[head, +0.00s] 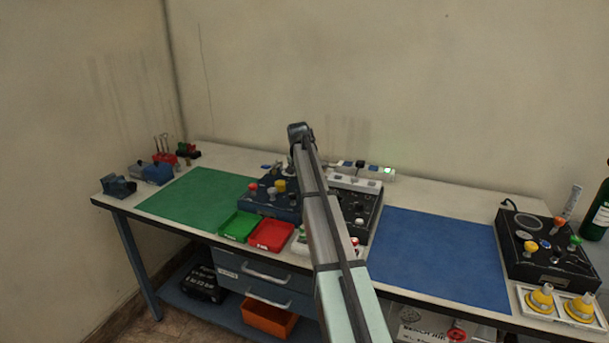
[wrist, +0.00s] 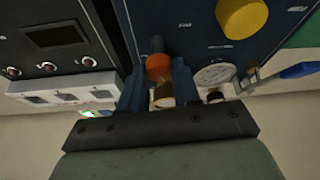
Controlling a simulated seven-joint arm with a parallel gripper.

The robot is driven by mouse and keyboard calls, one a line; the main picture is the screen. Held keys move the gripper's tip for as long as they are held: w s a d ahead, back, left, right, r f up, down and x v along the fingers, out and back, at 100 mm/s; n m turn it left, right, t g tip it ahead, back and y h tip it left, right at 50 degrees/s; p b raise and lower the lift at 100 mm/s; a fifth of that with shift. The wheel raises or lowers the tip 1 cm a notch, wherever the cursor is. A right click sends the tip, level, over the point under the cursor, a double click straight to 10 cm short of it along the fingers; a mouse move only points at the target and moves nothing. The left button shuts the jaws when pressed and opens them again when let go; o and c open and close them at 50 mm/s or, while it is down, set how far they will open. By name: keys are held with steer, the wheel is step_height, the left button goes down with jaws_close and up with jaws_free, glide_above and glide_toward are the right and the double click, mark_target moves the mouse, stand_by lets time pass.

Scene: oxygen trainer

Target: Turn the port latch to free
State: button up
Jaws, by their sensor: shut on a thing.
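In the wrist view my gripper (wrist: 157,72) has its two blue fingers closed on an orange knob (wrist: 159,66), with a pale and brass-coloured part below it. I cannot tell for sure whether this knob is the port latch, or which way it is turned. It sits at the blue trainer panel (wrist: 205,42), which also bears a large yellow knob (wrist: 241,17) and a round pale dial (wrist: 215,75). In the head view the blue trainer panel (head: 283,209) stands mid-bench; my arm hides the gripper and the held part.
A black unit (wrist: 60,60) adjoins the panel, with a white power strip (wrist: 72,97) behind. In the head view, green (head: 240,223) and red (head: 271,236) trays stand in front. Green (head: 190,200) and blue (head: 440,250) mats lie clear. Another trainer (head: 540,262) stands right.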

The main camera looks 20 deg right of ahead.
steer(key=n+y, duration=0.1)
steer(key=n, duration=0.2)
steer(key=n+t+y, duration=0.1)
steer(key=n, duration=0.2)
steer(key=shift+s+d, duration=0.1)
steer(key=shift+d, duration=0.1)
steer(key=n+y, duration=0.1)
steer(key=n, duration=0.2)
steer(key=n+y, duration=0.1)
steer(key=n, duration=0.2)
steer(key=shift+d+g, duration=0.1)
steer(key=shift+g, duration=0.2)
steer(key=shift+y, duration=0.3)
steer(key=o, duration=1.1)
steer(key=shift+c, duration=0.2)
steer(key=v, duration=1.3)
steer(key=shift+s+r, duration=0.2)
steer(key=shift+r, duration=0.15)
